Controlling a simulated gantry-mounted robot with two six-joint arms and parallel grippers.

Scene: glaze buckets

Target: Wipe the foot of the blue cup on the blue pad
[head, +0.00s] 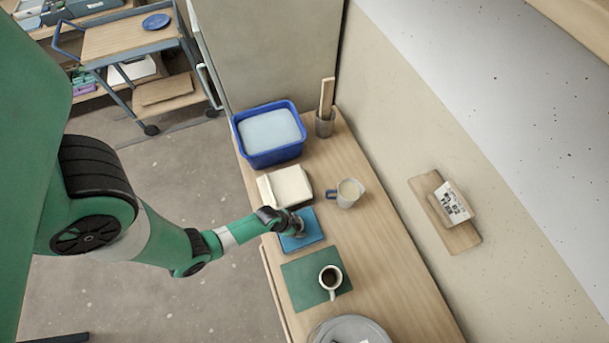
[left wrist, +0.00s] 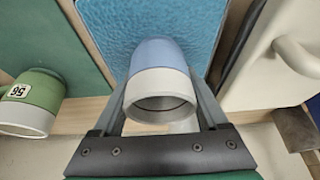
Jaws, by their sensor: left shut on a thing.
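The blue cup (left wrist: 160,60) has a blue body and a pale grey rim. My left gripper (left wrist: 163,97) is shut on it, one finger on each side, with its open mouth toward the wrist camera. In the head view my left gripper (head: 293,224) is over the blue pad (head: 305,240), which fills the background behind the cup in the left wrist view (left wrist: 150,18). The cup's foot points toward the pad and is hidden, so I cannot tell whether it touches. My right gripper is not in view.
Beside the blue pad are a green mat (head: 297,290) with a green cup (head: 331,281) on it and a cream block (head: 287,186). A pitcher (head: 347,193), a blue tub (head: 270,160) and a grey round item (head: 348,330) also stand on the table. The table's right side is mostly clear.

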